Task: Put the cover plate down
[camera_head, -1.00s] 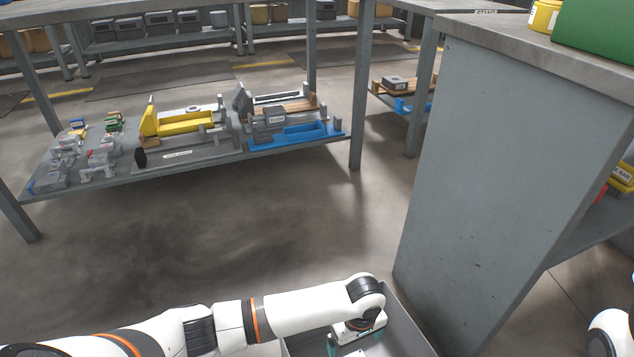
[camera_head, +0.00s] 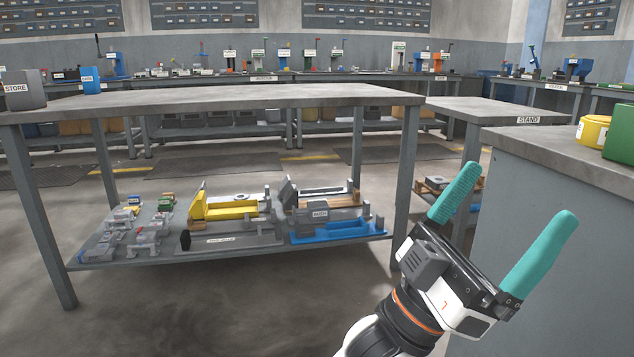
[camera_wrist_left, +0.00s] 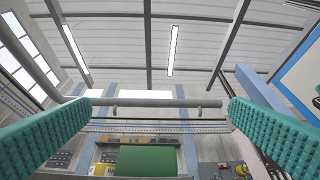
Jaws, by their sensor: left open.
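My left gripper (camera_head: 505,235) is raised at the lower right of the head view, pointing up, with its two teal fingers spread wide and nothing between them. In the left wrist view the same open fingers (camera_wrist_left: 158,130) stand at both sides, with the ceiling and far wall beyond. I cannot make out a cover plate in either current view. My right gripper is not in view.
A long grey table (camera_head: 220,97) stands ahead, its top mostly bare, with a STORE box (camera_head: 22,90) at the left. Its lower shelf (camera_head: 120,262) holds fixtures. A grey cabinet (camera_head: 540,240) with a yellow container (camera_head: 593,132) and green box (camera_head: 619,135) stands close at right.

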